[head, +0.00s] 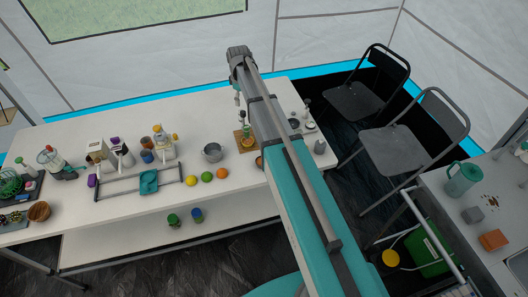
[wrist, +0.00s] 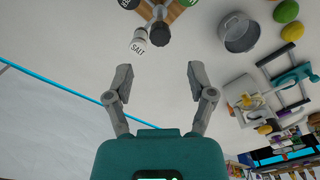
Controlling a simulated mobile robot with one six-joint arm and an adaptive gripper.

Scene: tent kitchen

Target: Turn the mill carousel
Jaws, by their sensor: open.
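The mill carousel has a wooden base (wrist: 178,8), cut off by the top edge of the wrist view. A white mill marked SALT (wrist: 138,44) and a dark-topped mill (wrist: 160,33) stick out from it, with dark green-labelled parts beside them. In the head view the wooden base (head: 238,144) stands on the white table, partly hidden by my arm. My gripper (wrist: 160,78) is open and empty, its two fingers spread. The mills lie beyond the fingertips in the wrist view, apart from them. In the head view its fingers are not clear.
A metal pot (head: 212,152) stands left of the carousel, with a green fruit (head: 206,177), a yellow fruit (head: 190,181) and an orange fruit (head: 222,173) in front. Folding chairs (head: 353,100) stand right of the table.

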